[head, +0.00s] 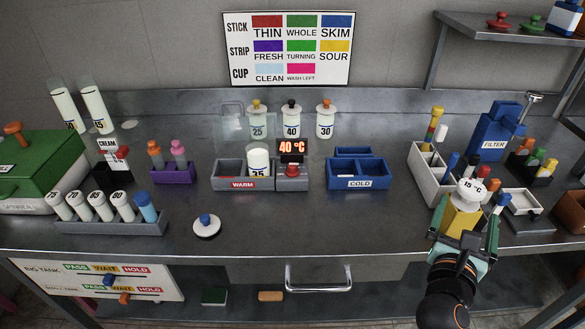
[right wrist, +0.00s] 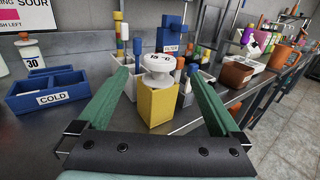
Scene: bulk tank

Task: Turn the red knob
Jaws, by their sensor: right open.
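The red knob (head: 292,169) sits on a small grey box (head: 291,184) under a lit 40 °C display (head: 292,147), at the right end of the warm bath. It is not visible in the right wrist view. My right gripper (head: 465,215) is open, well to the right of the knob. Its green fingers stand on either side of a yellow block (right wrist: 157,103) with a white round 15 °C dial (right wrist: 158,62) on top; I cannot tell whether they touch it. My left gripper is not in view.
The grey WARM bath (head: 229,175) holds a bottle marked 35. The blue COLD bath (head: 358,183) stands between the knob and my right gripper. A white-and-blue lid (head: 206,226) lies at front left. The front counter between lid and gripper is clear.

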